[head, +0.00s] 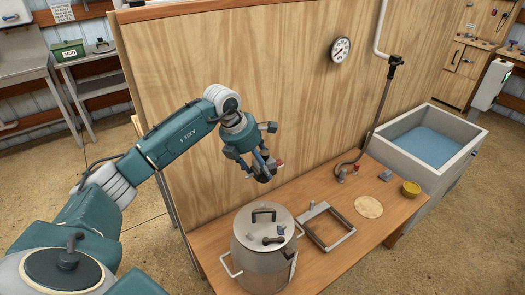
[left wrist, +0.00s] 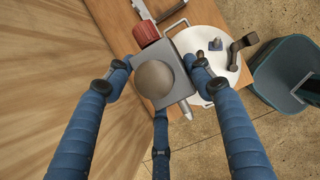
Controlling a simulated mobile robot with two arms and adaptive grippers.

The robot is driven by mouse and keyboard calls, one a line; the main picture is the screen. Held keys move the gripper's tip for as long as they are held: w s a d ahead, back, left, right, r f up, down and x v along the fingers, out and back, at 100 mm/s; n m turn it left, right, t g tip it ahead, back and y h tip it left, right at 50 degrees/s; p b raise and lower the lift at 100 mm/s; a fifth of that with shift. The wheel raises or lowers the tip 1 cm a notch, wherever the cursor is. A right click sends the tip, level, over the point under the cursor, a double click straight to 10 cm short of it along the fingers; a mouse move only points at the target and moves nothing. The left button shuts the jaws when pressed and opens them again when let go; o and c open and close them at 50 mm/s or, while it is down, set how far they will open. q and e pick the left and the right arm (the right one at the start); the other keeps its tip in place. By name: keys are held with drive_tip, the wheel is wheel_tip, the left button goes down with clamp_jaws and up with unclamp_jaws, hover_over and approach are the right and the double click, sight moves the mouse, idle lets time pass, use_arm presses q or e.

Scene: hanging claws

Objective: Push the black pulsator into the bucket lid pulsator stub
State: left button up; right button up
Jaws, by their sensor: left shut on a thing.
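My left gripper (head: 260,163) is above the wooden table, beside the plywood wall and up from the bucket (head: 262,262). It is shut on the pulsator (left wrist: 178,55), a dark grey boxy body with a rounded dome and a red cap, which also shows small in the head view (head: 265,176). The fingers (left wrist: 155,68) sit around its sides. The metal bucket's lid (head: 252,231) carries a black handle and a small blue-grey stub (head: 281,230); the stub also shows in the left wrist view (left wrist: 215,44). The pulsator is apart from the lid. My right gripper is not in view.
A hose (head: 374,133) hangs down the plywood wall (head: 290,110). A water-filled sink (head: 415,163) stands at the table's right end.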

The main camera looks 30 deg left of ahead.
use_arm(q)
drive_tip(key=shift+a+r, duration=0.2)
drive_tip(key=shift+b, duration=0.3)
drive_tip(key=shift+f+b, duration=4.25)
drive_tip(key=shift+f, duration=1.65)
drive_tip(key=shift+f, duration=0.1)
